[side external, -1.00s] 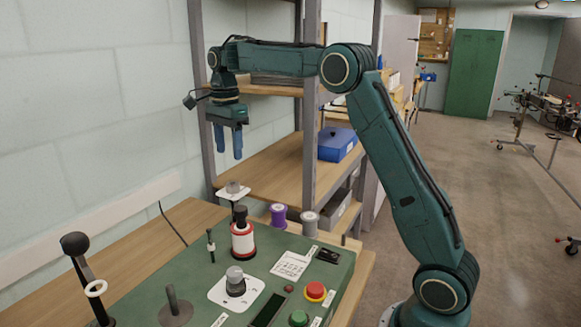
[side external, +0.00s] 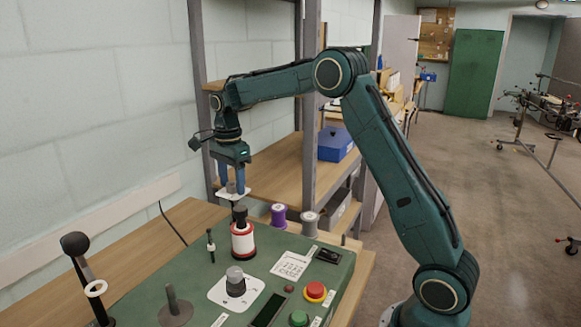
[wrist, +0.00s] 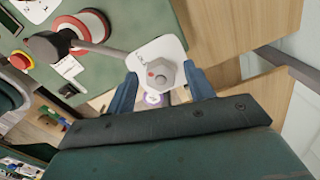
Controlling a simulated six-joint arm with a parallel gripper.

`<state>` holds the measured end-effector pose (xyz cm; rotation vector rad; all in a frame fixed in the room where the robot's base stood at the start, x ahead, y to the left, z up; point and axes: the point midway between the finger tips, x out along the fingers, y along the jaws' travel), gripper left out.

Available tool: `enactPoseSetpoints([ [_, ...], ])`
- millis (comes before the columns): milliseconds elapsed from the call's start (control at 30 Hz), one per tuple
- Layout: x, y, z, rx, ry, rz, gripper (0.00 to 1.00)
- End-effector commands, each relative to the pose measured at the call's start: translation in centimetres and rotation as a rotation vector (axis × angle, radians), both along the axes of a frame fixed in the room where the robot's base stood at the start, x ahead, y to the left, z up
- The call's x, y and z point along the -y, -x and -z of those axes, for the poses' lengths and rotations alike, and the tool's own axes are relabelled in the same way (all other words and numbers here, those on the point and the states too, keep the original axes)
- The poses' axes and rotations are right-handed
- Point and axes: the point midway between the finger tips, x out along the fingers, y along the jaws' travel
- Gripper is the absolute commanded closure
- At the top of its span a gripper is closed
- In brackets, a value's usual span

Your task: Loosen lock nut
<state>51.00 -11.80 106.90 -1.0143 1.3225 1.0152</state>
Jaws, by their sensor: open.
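A grey hexagonal nut (wrist: 163,76) with a small red mark sits on a white plate (wrist: 145,52) in the wrist view. In the side view the white plate (side external: 234,195) stands on a dark post behind the red-and-white spool, and the nut (side external: 232,187) is partly hidden by my fingers. My gripper (side external: 231,184) points down over the plate, with its two blue fingers apart on either side of the nut. In the wrist view my gripper (wrist: 161,88) shows gaps between each finger and the nut.
A red-and-white spool (side external: 243,240) with a dark top stands just in front on the green panel (side external: 205,276). Another grey knob (side external: 236,281) is on a white plate nearer. Purple (side external: 278,216) and grey (side external: 310,224) spools stand to the right, and a shelf post (side external: 311,130) rises behind.

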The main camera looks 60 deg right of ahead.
Motion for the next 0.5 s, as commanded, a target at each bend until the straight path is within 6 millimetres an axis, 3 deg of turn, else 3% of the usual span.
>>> enactPoseSetpoints([
  [100, 0.00, 0.00, -0.01, 0.000, 0.000, 0.000, 0.47],
  [333, 0.00, -0.01, -0.04, 0.000, 0.000, 0.000, 0.92],
  [500, 0.00, 0.00, -0.05, 0.000, 0.000, -0.003, 0.92],
])
